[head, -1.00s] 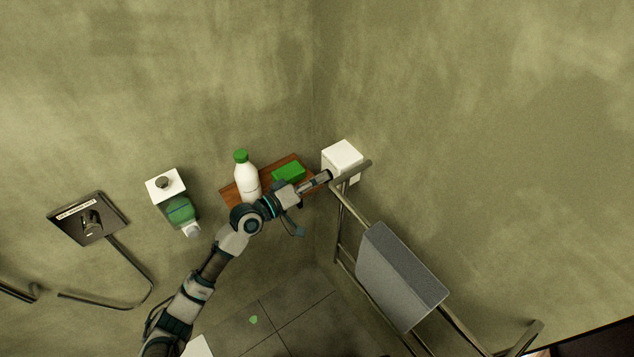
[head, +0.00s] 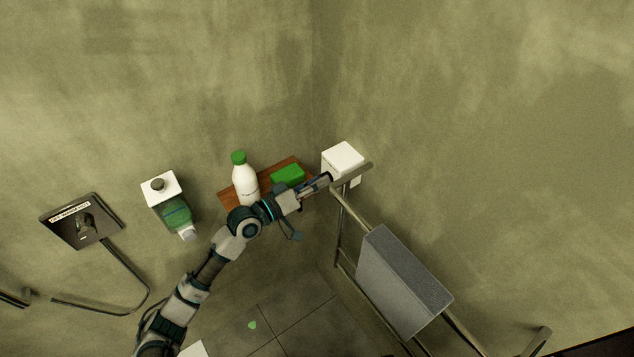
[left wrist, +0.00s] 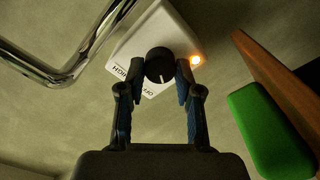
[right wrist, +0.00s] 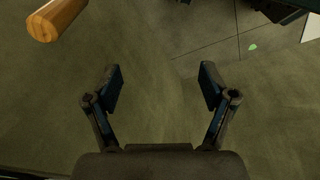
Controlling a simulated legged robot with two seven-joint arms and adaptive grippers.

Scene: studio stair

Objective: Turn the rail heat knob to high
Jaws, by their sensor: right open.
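The rail heat knob (left wrist: 159,65) is round and black, on the front of a white wall box (head: 343,157). In the left wrist view its white pointer mark points down the picture. The box face reads HIGH (left wrist: 127,71) on the left and OFF (left wrist: 148,93) below. A small orange lamp (left wrist: 196,60) is lit beside the knob. My left gripper (left wrist: 160,72) has its two fingertips close against the knob's sides, apparently shut on it. In the head view my left gripper (head: 326,181) hides the knob. My right gripper (right wrist: 160,75) is open and empty.
A brown shelf (head: 226,200) holds a white bottle (head: 245,183) and a green block (head: 288,175). A metal rail (head: 343,215) with a grey draped towel (head: 402,285) stands right of the box. A soap dispenser (head: 173,208) is on the wall. A wooden cylinder end (right wrist: 57,18) is near my right gripper.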

